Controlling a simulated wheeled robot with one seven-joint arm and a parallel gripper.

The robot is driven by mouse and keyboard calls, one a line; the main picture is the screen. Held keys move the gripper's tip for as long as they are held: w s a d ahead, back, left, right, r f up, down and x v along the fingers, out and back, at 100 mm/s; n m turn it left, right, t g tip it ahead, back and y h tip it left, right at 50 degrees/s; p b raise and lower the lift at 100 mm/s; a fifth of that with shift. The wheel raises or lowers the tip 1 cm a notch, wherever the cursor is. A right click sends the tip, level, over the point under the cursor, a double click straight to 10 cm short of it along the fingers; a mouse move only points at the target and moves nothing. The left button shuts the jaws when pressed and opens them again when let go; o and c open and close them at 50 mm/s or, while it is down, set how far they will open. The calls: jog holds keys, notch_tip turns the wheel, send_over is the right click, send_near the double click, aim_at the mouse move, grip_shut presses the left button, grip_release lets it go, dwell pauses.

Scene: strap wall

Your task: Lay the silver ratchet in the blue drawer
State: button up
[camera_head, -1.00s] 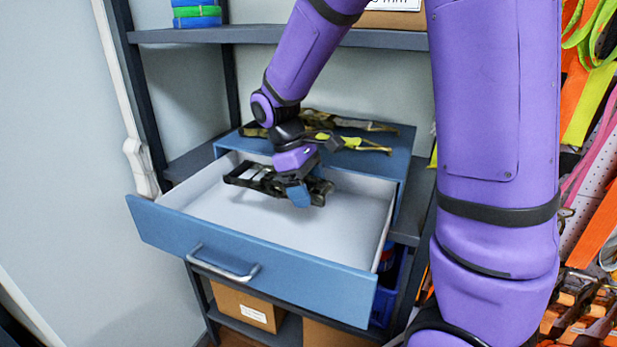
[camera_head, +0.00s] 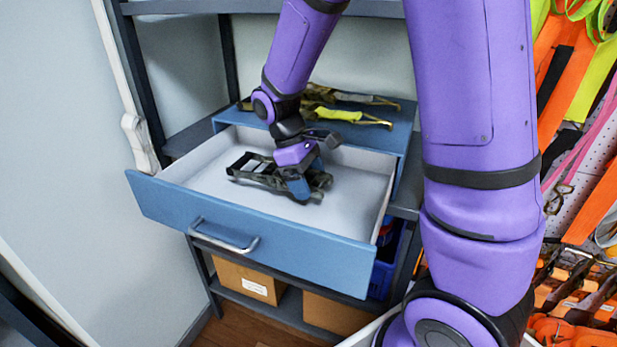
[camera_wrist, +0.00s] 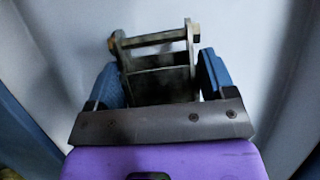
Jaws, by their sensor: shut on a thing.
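The blue drawer (camera_head: 250,240) is pulled open, with a white inside and a silver handle on its front. My gripper (camera_head: 302,185) is inside the drawer's opening, pointing down, with blue fingertips. It is shut on the ratchet (camera_head: 252,166), a dark, worn metal frame with crossbars. In the wrist view the ratchet (camera_wrist: 157,62) lies between the two blue fingers of my gripper (camera_wrist: 165,82), with the pale drawer floor beyond. The ratchet is low, at or close to the drawer floor; I cannot tell if it touches. My gripper hides part of it.
More ratchets with yellow-green handles (camera_head: 338,114) lie on top of the drawer's blue cabinet (camera_head: 398,122). Cardboard boxes (camera_head: 250,282) sit on the shelf below. Straps (camera_head: 570,90) hang on the wall at right. The drawer floor around the ratchet is clear.

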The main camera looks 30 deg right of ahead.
jog(key=o, duration=1.4)
jog(key=v, duration=1.1)
jog(key=shift+d, duration=0.1)
jog(key=s+d+r+m+t+y, duration=0.1)
jog(key=s+r+m+t, duration=0.2)
jog(key=s, duration=0.7)
jog(key=s+d+r+m+t+y, duration=0.1)
jog(key=s+r+m+t, duration=0.3)
jog(key=s, duration=0.6)
jog(key=shift+s+d+r+t+y, duration=0.3)
jog(key=shift+d+r+t+y, duration=0.1)
jog(key=shift+r+t, duration=0.8)
